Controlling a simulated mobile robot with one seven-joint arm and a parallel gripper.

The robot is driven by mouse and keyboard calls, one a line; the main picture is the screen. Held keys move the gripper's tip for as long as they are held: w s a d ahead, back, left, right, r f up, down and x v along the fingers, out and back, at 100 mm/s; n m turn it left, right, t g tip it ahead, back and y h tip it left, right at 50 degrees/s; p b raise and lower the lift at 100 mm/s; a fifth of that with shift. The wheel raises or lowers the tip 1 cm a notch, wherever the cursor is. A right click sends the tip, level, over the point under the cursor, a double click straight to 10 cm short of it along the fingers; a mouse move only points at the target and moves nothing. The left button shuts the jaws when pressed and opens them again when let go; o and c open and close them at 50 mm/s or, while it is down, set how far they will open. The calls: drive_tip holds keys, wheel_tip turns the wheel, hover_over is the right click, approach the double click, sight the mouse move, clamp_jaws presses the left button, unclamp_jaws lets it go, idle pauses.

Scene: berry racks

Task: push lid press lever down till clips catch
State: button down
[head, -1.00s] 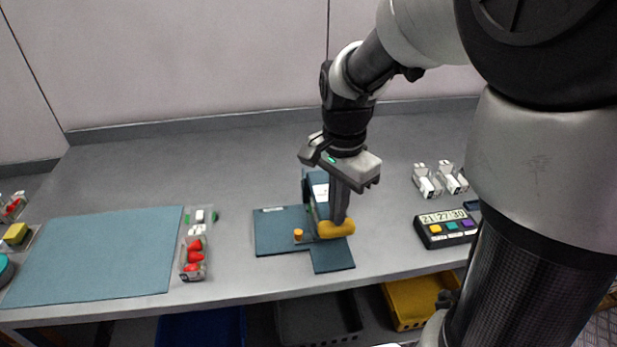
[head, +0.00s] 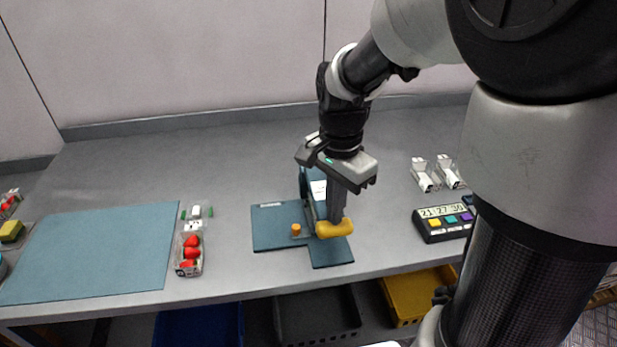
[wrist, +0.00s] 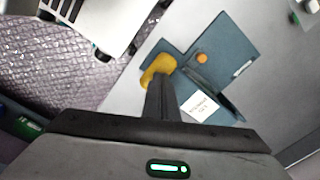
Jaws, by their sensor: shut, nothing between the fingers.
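The lid press is a dark blue-green device with a flat base (head: 274,230) near the table's front edge. Its yellow lever handle (head: 335,229) sits low at the front right of the base, and it also shows in the wrist view (wrist: 158,70). An orange knob (head: 296,229) stands on the base left of the handle. My gripper (head: 337,217) is shut and empty, pointing down, with its tips at the yellow handle's top. Whether they touch it I cannot tell. The clips and whatever lies under the press arm are hidden.
A clear punnet of strawberries (head: 189,254) stands left of the press, beside a blue-green mat (head: 95,252). Yellow (head: 420,296) and blue bins sit below the table.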

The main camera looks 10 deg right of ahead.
drive_tip(key=shift+r, duration=0.1)
wheel_tip(320, 180, up, 9)
drive_tip(key=p, duration=0.7)
idle(0.5)
drive_tip(key=s+r+n+t+p, duration=0.4)
drive_tip(key=s+r+n+t, duration=0.1)
drive_tip(key=s+r+n, duration=0.6)
wheel_tip(320, 180, up, 3)
drive_tip(key=shift+s+f+n+t, duration=0.2)
drive_tip(key=shift+s+n+t, duration=0.1)
drive_tip(key=shift+s+n, duration=0.15)
